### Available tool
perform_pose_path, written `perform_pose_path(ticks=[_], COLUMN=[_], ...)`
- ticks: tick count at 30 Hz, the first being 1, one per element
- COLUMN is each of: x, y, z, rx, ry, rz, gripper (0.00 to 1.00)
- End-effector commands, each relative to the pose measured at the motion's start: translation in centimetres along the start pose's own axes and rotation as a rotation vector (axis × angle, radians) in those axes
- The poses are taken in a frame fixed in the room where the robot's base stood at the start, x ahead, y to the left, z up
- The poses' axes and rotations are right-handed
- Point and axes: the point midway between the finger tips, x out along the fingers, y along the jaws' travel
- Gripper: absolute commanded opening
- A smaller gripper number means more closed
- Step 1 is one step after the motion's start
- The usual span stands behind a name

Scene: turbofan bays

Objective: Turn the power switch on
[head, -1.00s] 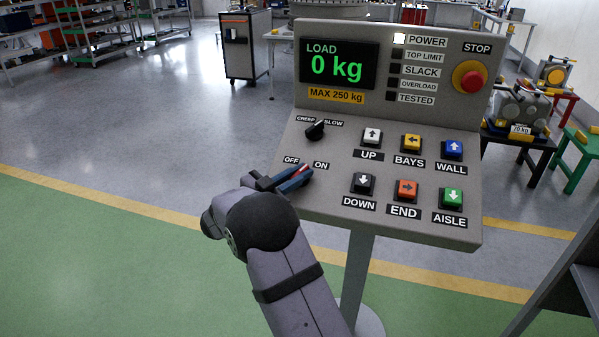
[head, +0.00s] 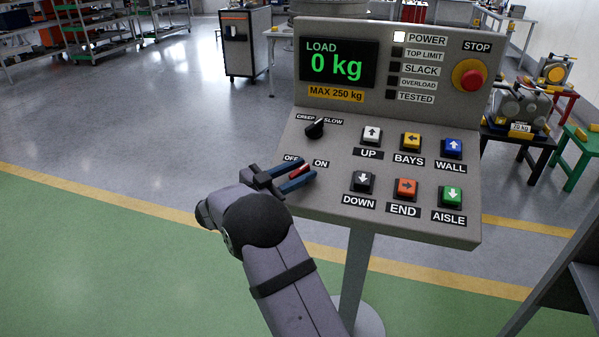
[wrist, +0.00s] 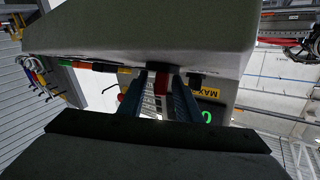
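The red power switch (head: 299,169) sits on the console's sloped face, between the OFF and ON labels. It also shows red in the wrist view (wrist: 160,83). My gripper (head: 308,169) has its two blue fingers apart, one on each side of the switch. In the wrist view a finger lies on either side of the red lever, with visible gaps. The lever's base and exact tilt are partly hidden by the fingers. The lamp beside the POWER label (head: 399,37) is lit white, and the display (head: 337,65) reads 0 kg.
A black CREEP/SLOW knob (head: 315,129) stands just above the switch. UP (head: 372,136), DOWN (head: 362,182) and several other buttons lie to the right. A red STOP button (head: 469,75) is at the upper right. Open floor lies left of the console (head: 430,232).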

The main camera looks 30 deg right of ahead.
Motion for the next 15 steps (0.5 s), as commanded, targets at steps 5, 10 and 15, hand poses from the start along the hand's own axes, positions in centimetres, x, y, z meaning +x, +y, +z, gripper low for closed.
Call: perform_pose_path(ticks=[5, 10, 15], x=[-0.1, -1.2, -3.5], y=[0.0, 0.0, -0.1], z=[0.1, 0.2, 0.2], rx=[-0.002, -0.001, -0.001], ry=[-0.001, -0.002, -0.002], rz=[-0.001, -0.002, -0.004], gripper=[0.31, 0.31, 0.31])
